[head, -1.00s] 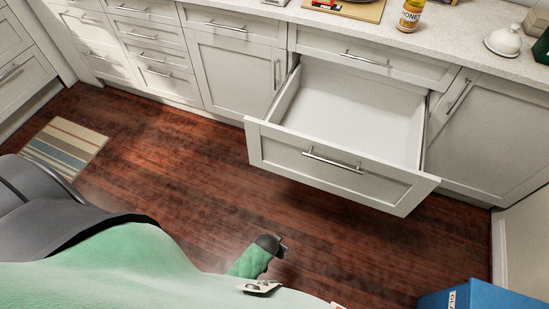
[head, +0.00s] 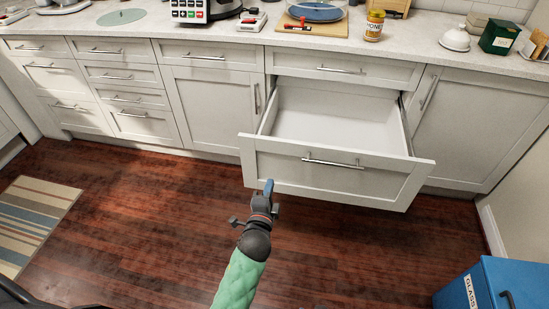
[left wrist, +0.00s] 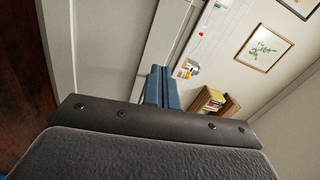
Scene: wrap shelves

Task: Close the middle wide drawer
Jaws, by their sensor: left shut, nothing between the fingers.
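The middle wide drawer (head: 300,172) stands pulled well out from under the counter in the head view. Its white inside looks empty, and a long metal bar handle (head: 333,162) runs across its front. My left gripper (head: 269,185) is shut and empty, with its blue fingers pointing up toward the lower left part of the drawer front. In the picture the fingertips overlap the lower edge of that front, and I cannot tell if they touch it. The blue fingers also show together in the left wrist view (left wrist: 163,88), near a pale panel. My right gripper is not in view.
A shut shallow drawer (head: 370,71) sits above the open one, with cabinet doors on both sides. A honey jar (head: 374,26) stands on the counter. A blue bin (head: 492,285) is at the lower right. The wooden floor before the drawer is clear; a striped rug (head: 35,220) lies left.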

